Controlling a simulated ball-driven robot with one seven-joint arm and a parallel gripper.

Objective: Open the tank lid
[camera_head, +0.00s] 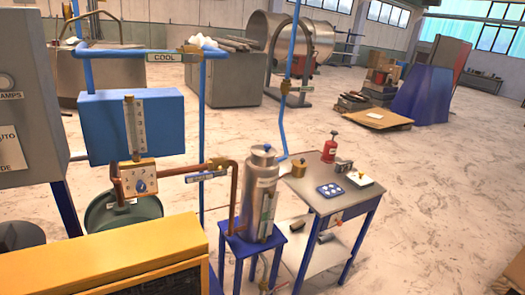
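No gripper shows in this view. A steel cylindrical tank (260,195) stands upright on a blue stool (240,243). Its top (264,152) has a small dark knob and looks closed. A copper pipe (236,200) runs down along its left side. A larger steel vessel (313,40) lies on its side in the background, with a ring-shaped stand (276,62) at its front. I cannot tell from this view which of these vessels carries the lid named in the task.
A yellow-topped cabinet (110,255) fills the lower left. A blue box with a gauge (165,120) and blue pipes stand behind it. A small workbench (335,207) with a red can (331,149) is right of the tank. The floor (445,190) at right is mostly clear.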

